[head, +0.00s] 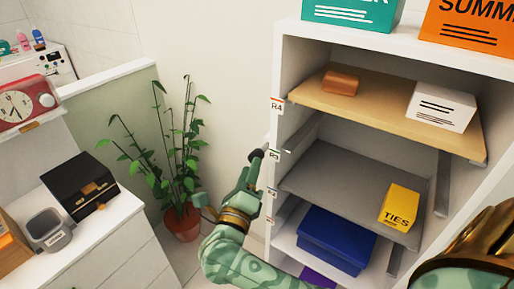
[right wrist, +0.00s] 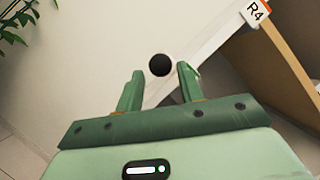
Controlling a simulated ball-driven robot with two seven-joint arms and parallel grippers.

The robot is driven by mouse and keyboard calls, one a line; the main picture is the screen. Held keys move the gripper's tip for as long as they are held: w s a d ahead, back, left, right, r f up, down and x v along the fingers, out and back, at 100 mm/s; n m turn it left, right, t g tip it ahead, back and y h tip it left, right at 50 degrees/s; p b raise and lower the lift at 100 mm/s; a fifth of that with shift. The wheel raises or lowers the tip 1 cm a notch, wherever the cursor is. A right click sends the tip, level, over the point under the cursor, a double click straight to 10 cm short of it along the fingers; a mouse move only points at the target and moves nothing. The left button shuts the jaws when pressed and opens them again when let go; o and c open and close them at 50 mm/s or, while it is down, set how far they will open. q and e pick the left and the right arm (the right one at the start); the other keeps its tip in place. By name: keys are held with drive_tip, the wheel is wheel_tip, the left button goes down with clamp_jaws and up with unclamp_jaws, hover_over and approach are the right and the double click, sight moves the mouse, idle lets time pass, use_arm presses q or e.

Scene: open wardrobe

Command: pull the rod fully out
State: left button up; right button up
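A round black end (right wrist: 160,65), which looks like the rod's end seen head-on, shows in the right wrist view in front of the wardrobe's pale side. The rest of the rod is hidden behind it. My right gripper (right wrist: 160,72) is open, with one green finger on each side of the black end and a visible gap to both. In the head view my right gripper (head: 256,165) is at the wardrobe's left front edge, near the R3 label. A small dark tip shows there, too small to make out clearly. My left gripper is not in view.
The open wardrobe (head: 290,50) has several shelves holding boxes, including a yellow TIES box (head: 399,208) and a blue box (head: 335,241). A potted plant (head: 182,221) stands left of my right arm. A white cabinet (head: 120,250) is at the left.

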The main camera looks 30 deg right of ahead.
sight(257, 152)
drive_tip(key=x, duration=0.6)
drive_tip(key=shift+w+d+r+p, duration=0.1)
drive_tip(key=shift+d+p, duration=0.15)
drive_tip(key=shift+p, duration=0.05)
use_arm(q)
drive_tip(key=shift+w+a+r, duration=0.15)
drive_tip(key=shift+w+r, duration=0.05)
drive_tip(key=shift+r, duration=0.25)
